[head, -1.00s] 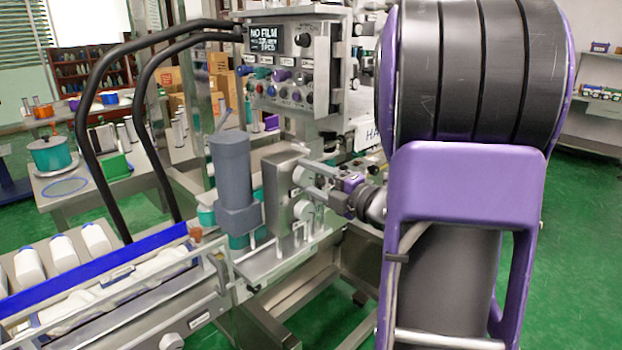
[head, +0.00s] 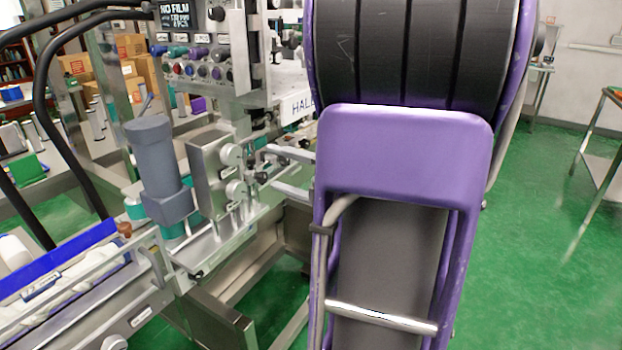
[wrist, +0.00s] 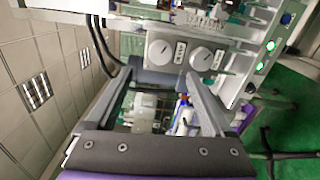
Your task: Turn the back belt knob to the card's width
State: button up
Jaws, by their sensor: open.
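Two round pale knobs sit on the metal belt unit, an upper knob (head: 232,153) and a lower knob (head: 235,190). In the wrist view they are a left knob (wrist: 160,52) and a right knob (wrist: 200,59), each with a dark pointer mark and a small label plate beside it. I cannot tell which is the back knob, nor read the labels. My gripper (wrist: 160,76) is open and empty, its fingers spread below the knobs in the wrist view. In the head view my gripper (head: 271,168) is right of the knobs, apart from them, partly hidden by my arm. I cannot make out a width card.
A grey motor (head: 155,165) stands left of the knobs. The control panel (head: 200,60) with its NO FILM display is above. A conveyor with a blue rail (head: 60,258) is at lower left. Green floor (head: 560,240) is open at right.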

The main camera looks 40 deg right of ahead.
jog(key=v, duration=0.6)
jog(key=shift+s, duration=0.35)
jog(key=shift+d, duration=0.1)
